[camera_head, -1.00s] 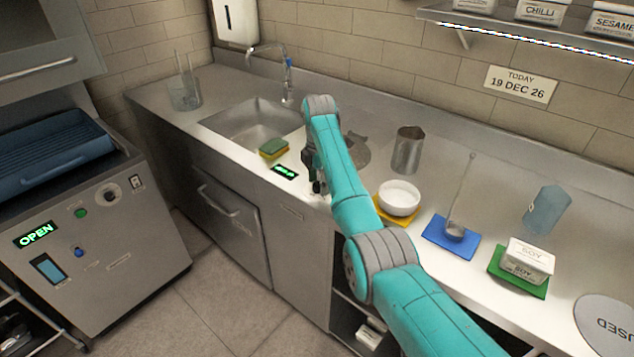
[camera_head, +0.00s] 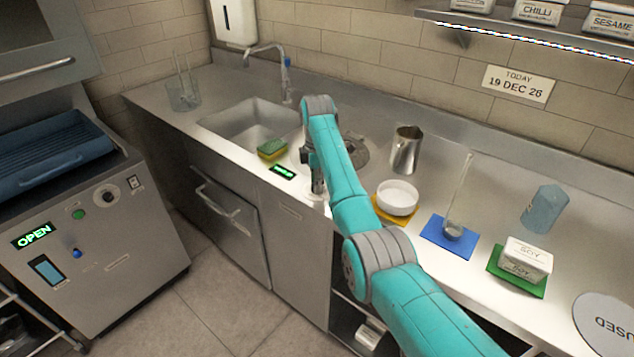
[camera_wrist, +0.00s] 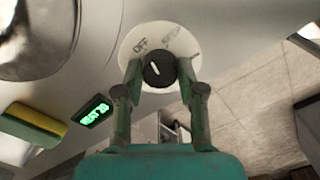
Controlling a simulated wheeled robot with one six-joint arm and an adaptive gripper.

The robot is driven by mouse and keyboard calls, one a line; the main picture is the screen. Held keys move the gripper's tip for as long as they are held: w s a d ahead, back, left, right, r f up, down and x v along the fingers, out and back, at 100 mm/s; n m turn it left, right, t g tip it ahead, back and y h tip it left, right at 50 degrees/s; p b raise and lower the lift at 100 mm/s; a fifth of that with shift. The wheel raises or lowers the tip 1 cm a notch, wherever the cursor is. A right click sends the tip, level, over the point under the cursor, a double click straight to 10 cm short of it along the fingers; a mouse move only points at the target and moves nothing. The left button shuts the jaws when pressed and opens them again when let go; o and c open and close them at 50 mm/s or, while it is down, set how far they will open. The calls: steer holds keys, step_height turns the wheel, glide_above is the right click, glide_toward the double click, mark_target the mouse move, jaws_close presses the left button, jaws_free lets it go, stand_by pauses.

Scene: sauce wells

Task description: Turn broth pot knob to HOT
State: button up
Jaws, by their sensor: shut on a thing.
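The broth pot knob (camera_wrist: 159,68) is black with a white pointer line, set in a pale round dial plate (camera_wrist: 166,33). "OFF" is printed at the plate's upper left; another label at its upper right is too blurred to read. The pointer tilts toward the upper left, roughly on the OFF side. My gripper (camera_wrist: 160,74) is shut on the knob, one finger on each side. In the head view my arm hides the knob. The broth pot's round metal top shows partly behind my arm (camera_head: 357,155) and at the upper left of the wrist view (camera_wrist: 35,35).
A small green-lit display (camera_head: 283,172) and a green-yellow sponge (camera_head: 272,149) lie left of my gripper, near the sink (camera_head: 248,122). A metal jug (camera_head: 406,151) and a white bowl (camera_head: 397,197) stand to the right of my arm.

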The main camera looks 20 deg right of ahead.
steer(key=m, duration=0.4)
steer(key=shift+m, duration=0.3)
steer(key=m, duration=0.3)
steer(key=shift+m, duration=0.3)
steer(key=m, duration=0.4)
steer(key=shift+m, duration=0.3)
steer(key=m, duration=0.3)
steer(key=shift+m, duration=0.3)
steer(key=m, duration=0.4)
steer(key=shift+m, duration=0.3)
steer(key=m, duration=0.3)
steer(key=shift+m, duration=0.3)
steer(key=m, duration=0.4)
steer(key=shift+m, duration=1.9)
